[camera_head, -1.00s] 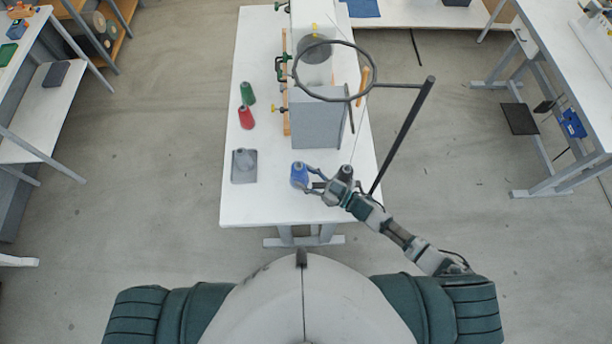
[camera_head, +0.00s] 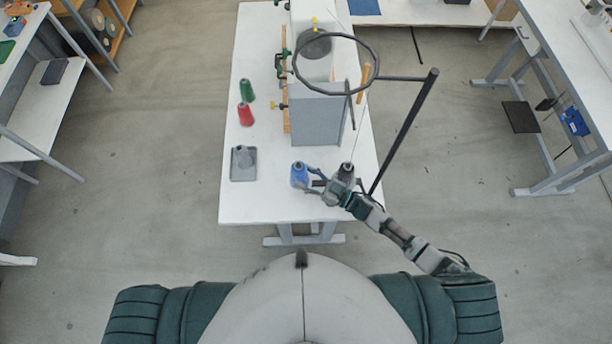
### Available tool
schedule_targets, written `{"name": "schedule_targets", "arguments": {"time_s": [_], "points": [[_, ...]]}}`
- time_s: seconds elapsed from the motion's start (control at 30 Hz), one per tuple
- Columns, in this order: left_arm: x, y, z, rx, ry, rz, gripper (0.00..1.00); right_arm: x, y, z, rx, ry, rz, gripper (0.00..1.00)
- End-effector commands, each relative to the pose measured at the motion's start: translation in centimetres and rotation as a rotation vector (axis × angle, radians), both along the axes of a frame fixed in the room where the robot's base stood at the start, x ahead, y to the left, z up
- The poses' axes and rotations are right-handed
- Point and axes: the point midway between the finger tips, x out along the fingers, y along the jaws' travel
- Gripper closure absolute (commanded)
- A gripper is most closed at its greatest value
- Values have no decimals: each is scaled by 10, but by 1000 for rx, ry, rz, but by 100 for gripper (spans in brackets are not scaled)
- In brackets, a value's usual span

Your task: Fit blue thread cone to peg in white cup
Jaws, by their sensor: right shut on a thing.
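The blue thread cone (camera_head: 299,177) stands upright near the front of the white table, in the middle. My right gripper (camera_head: 307,178) comes in from the right and is shut on its side. Whether the cone touches the table is hard to tell. A grey cone-shaped piece (camera_head: 243,158) is on a grey square tray (camera_head: 237,176) to the left. I cannot make out a white cup or a peg for certain. A dark cone top (camera_head: 347,168) shows just behind my right gripper, which hides its lower part. My left gripper is not in view.
Green (camera_head: 247,90) and red (camera_head: 246,114) cones stand at the table's left side. A large grey box (camera_head: 315,120) stands behind the blue cone. A dark ring (camera_head: 375,75) on a slanted pole overhangs the right side. The table (camera_head: 265,205) is bare between tray and blue cone.

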Motion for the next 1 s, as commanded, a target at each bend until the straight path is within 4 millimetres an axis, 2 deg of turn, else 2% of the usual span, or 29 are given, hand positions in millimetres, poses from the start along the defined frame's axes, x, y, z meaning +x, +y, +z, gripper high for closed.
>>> {"name": "schedule_targets", "arguments": {"time_s": [0.93,0.97,1.0], "points": [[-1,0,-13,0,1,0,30,0,0,-15,1,-1,0,100],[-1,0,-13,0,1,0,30,0,0,-15,1,-1,0,43],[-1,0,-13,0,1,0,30,0,0,-15,1,-1,0,33]]}}
